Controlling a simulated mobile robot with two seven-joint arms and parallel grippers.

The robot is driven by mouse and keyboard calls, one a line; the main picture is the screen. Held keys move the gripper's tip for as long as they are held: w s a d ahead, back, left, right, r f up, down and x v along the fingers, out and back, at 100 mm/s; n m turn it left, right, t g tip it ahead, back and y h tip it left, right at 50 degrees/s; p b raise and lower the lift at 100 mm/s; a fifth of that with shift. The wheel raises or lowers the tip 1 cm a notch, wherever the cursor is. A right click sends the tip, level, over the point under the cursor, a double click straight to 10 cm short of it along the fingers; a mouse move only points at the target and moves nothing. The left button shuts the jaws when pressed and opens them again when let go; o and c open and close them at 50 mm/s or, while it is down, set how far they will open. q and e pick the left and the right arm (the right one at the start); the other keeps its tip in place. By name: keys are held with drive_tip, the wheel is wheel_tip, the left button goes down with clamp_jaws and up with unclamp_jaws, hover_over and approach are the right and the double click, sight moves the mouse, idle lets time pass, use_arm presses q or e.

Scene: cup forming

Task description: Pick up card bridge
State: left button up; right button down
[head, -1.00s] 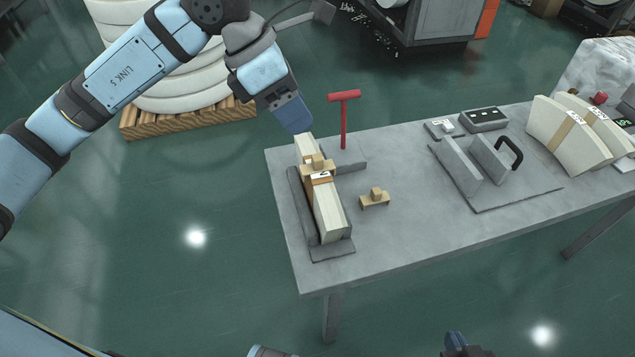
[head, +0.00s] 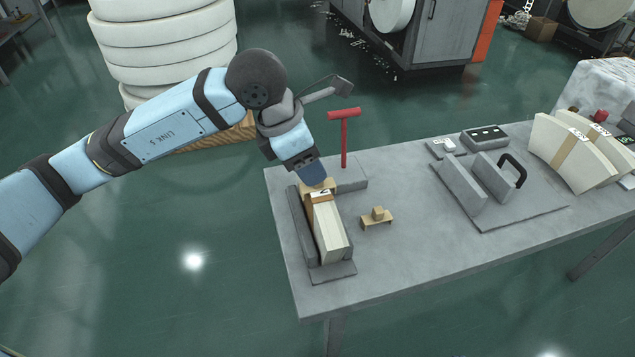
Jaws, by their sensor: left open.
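A small tan card bridge (head: 322,187) sits across the far part of a banded stack of cream card blanks (head: 331,238) in a grey holder (head: 300,226) at the table's left end. A second, similar tan bridge (head: 377,219) with a small block on top stands on the table right of the holder. My left gripper (head: 314,176) points down right at the bridge on the stack and hides part of it. It is open; whether its fingers touch or straddle that bridge cannot be told. My right gripper is not in view.
A red T-shaped post (head: 344,138) on a grey block (head: 349,174) rises just right of my left gripper. A grey fixture with upright plates (head: 464,185) and curved card stacks (head: 572,150) stand further right. The table's (head: 400,262) front middle is clear.

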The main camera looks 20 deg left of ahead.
sight(328, 183)
use_arm(q)
drive_tip(key=x, duration=0.3)
drive_tip(key=shift+f, duration=0.15)
drive_tip(key=c, duration=0.9)
